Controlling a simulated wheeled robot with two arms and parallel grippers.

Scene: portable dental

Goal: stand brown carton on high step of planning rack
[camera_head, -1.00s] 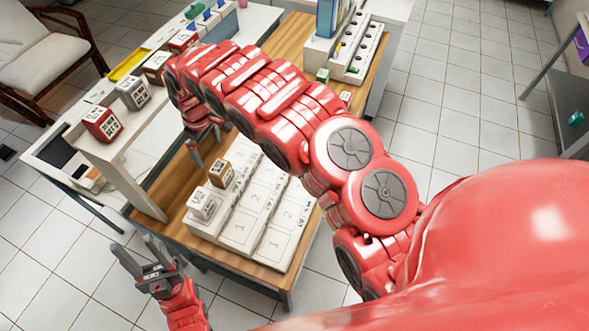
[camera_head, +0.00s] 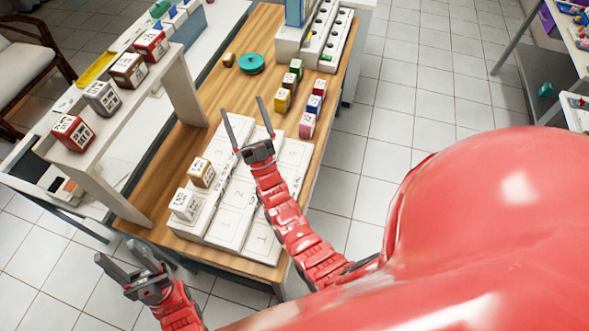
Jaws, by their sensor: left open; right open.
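The small brown carton (camera_head: 202,172) stands upright on the left row of the white planning rack (camera_head: 234,215), just behind a white carton (camera_head: 185,203). That row looks like the raised one, though its height is hard to judge from above. My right gripper (camera_head: 244,106) is open and empty over the far end of the rack, apart from the brown carton, its fingers pointing away from me. My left gripper (camera_head: 116,251) is open and empty in front of the table's near left corner, clear of the rack.
Yellow (camera_head: 282,100), green (camera_head: 296,69), blue (camera_head: 314,104) and pink (camera_head: 307,125) cartons stand beyond the rack on the wooden table (camera_head: 222,97). A teal round item (camera_head: 252,64) lies farther back. A raised white shelf (camera_head: 150,87) with several larger boxes stands left.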

